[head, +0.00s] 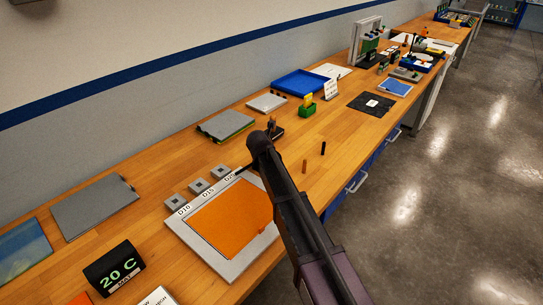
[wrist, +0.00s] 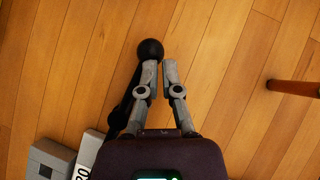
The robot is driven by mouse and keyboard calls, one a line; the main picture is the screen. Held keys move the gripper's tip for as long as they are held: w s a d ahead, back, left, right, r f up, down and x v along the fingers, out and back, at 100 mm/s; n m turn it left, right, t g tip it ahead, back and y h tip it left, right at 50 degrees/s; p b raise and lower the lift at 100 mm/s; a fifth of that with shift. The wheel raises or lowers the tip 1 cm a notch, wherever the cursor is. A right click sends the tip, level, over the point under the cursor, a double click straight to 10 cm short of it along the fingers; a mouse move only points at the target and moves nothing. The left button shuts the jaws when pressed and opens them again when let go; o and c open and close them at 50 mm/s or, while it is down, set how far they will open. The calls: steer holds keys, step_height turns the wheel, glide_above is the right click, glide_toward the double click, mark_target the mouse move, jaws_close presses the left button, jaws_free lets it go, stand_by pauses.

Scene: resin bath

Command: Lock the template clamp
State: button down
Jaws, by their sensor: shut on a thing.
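In the wrist view, a black lever (wrist: 119,112) ends in a round black ball knob (wrist: 150,48), which shows just past my fingertips. My gripper (wrist: 161,72) has its two grey fingers drawn close together at the lever's knob end. The left finger covers part of the lever, so the contact itself is hidden. In the head view, the white frame (head: 230,271) with an orange sheet (head: 228,216) lies on the bench. My arm hides the frame's right corner, the gripper and most of the clamp there.
Grey blocks (head: 197,186) line the frame's back edge by size labels. A brown peg (head: 304,167) and a black peg (head: 323,148) stand right of my arm; the brown one also shows in the wrist view (wrist: 291,88).

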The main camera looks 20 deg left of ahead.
steer(key=shift+w+d, duration=0.1)
steer(key=shift+w, duration=0.05)
steer(key=shift+d, duration=0.1)
steer(key=shift+s+d+r, duration=0.1)
steer(key=shift+s+d, duration=0.15)
steer(key=shift+d, duration=0.45)
steer(key=shift+s+d+r+p, duration=0.2)
steer(key=shift+s+d+p, duration=0.15)
steer(key=shift+d, duration=0.1)
steer(key=shift+s+d+r+p, duration=0.15)
steer(key=shift+s+d+p, duration=0.05)
steer(key=shift+s+d, duration=0.2)
steer(key=s+d+r+p, duration=0.2)
steer(key=d+r+p, duration=0.4)
steer(key=r+p, duration=0.1)
steer(key=shift+s+r, duration=0.2)
steer(key=shift+s, duration=0.15)
